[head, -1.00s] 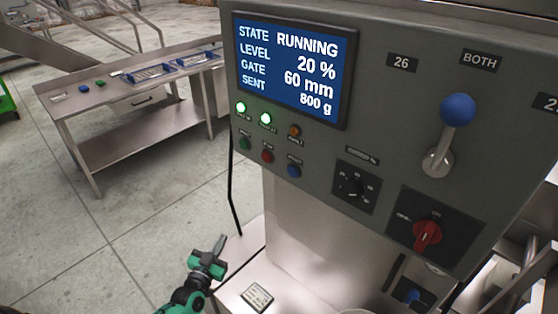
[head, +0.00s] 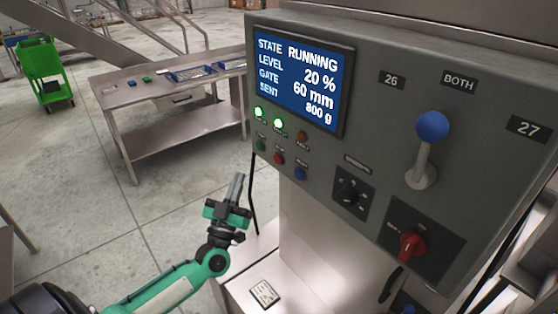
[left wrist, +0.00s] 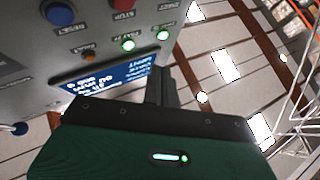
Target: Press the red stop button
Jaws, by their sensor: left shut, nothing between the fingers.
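The red stop button (head: 279,158) sits on the grey control panel (head: 375,130), between a green button (head: 260,144) and a blue button (head: 299,174). In the left wrist view the red button (left wrist: 122,4) is at the top edge, with its STOP label just below; the blue button (left wrist: 60,13) is beside it, labelled RESET. My left gripper (head: 236,185) is shut and empty, fingers pointing up, left of and below the button row and apart from it. Its fingers (left wrist: 164,84) also show in the left wrist view. My right gripper is out of view.
The screen (head: 300,83) reads RUNNING, with two lit green lamps below it. A rotary knob (head: 349,193), a red switch (head: 411,245) and a blue-balled lever (head: 432,126) are to the right. A black cable hangs near my gripper. A steel table (head: 165,120) stands behind left.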

